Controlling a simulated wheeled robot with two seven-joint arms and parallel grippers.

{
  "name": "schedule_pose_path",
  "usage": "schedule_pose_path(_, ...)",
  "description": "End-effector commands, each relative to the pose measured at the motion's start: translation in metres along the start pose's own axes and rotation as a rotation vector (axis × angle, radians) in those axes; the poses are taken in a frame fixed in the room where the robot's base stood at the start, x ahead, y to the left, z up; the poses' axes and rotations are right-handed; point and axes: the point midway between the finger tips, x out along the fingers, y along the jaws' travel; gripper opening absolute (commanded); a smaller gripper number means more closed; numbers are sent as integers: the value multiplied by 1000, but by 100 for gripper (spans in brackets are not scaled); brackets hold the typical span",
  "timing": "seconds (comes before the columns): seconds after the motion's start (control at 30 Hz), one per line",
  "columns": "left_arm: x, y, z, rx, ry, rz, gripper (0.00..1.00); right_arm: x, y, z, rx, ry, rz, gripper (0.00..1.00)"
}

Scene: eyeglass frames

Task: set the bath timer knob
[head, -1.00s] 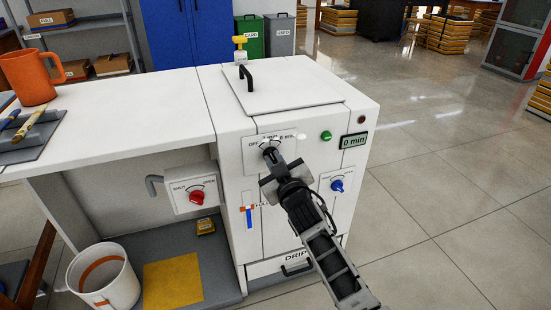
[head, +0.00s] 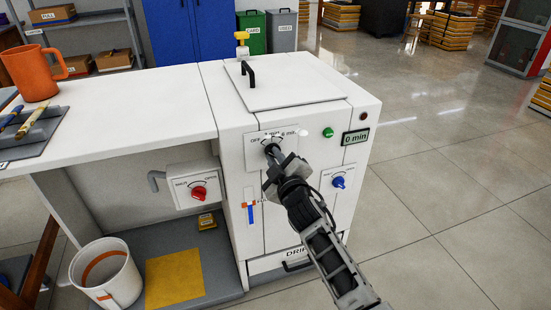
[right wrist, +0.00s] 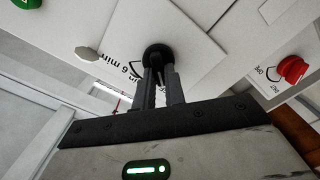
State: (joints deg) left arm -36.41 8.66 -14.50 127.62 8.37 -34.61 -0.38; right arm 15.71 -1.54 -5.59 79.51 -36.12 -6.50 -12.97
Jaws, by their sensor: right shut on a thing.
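The bath timer knob (head: 271,149) is black and sits on a white dial plate (head: 262,138) marked OFF and with minute settings, on the front of the white cabinet. My right gripper (head: 275,154) reaches it from the front right and is shut on it. In the right wrist view the two fingers (right wrist: 160,84) close around the black knob (right wrist: 157,54). They hide part of it, and I cannot tell where its pointer stands. The display (head: 355,137) reads 0 min. My left gripper is not in view.
A green button (head: 328,132) and a blue knob (head: 339,182) are right of the dial. A red knob (head: 198,192) is at the lower left, beside an orange-and-blue slider (head: 249,205). A black handle (head: 248,74) stands on the lid. Open floor lies to the right.

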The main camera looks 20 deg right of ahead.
Motion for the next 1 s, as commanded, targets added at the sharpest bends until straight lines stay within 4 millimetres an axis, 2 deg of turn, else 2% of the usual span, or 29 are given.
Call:
schedule_pose_path(0.23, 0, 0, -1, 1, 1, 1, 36, 0, -1, 1, -1, -3, -2, 0)
schedule_pose_path(0.27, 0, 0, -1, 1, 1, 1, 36, -1, -1, 1, -1, -3, -2, 17)
schedule_pose_path(0.3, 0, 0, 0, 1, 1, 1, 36, -1, -1, 1, -1, -3, -2, 28)
schedule_pose_path(0.33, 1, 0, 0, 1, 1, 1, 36, 0, -1, 1, 0, -2, -2, 34)
schedule_pose_path(0.6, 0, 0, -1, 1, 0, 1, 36, -1, 0, 1, 1, -1, -1, 34)
schedule_pose_path(0.73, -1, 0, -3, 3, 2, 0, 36, -9, 0, 0, 1, -1, -1, 34)
schedule_pose_path(0.87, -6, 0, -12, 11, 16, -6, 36, -31, 0, 0, 1, -3, -3, 34)
schedule_pose_path(1.0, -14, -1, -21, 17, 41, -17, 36, -65, 0, 0, 3, -4, -4, 34)
